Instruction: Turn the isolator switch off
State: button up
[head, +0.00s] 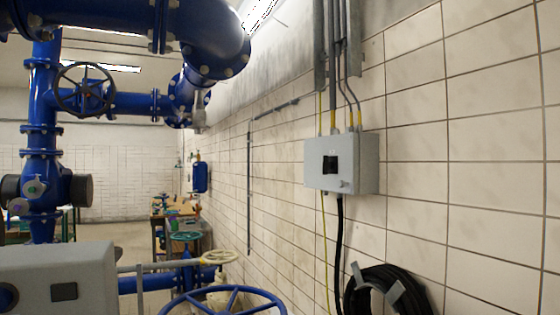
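A light grey enclosure (313,178) is mounted on the tiled wall right of centre. A black square switch part (330,165) sits on its front face. This looks like the isolator switch. The switch part is too small to tell which position it is set to. A small fitting (345,184) shows near the lower right of the front. Cables enter the box from above and a thick black cable leaves below. My gripper is not in view, and nothing covers the front of the box.
A coiled black hose (385,292) hangs on the wall below the box. Blue pipework (42,150) fills the left. A grey box (60,280) is at the lower left. A bench stands farther back.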

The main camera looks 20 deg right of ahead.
aim_at(327, 164)
jog(key=z, duration=0.05)
jog(key=i, duration=1)
jog(key=u, duration=0.05)
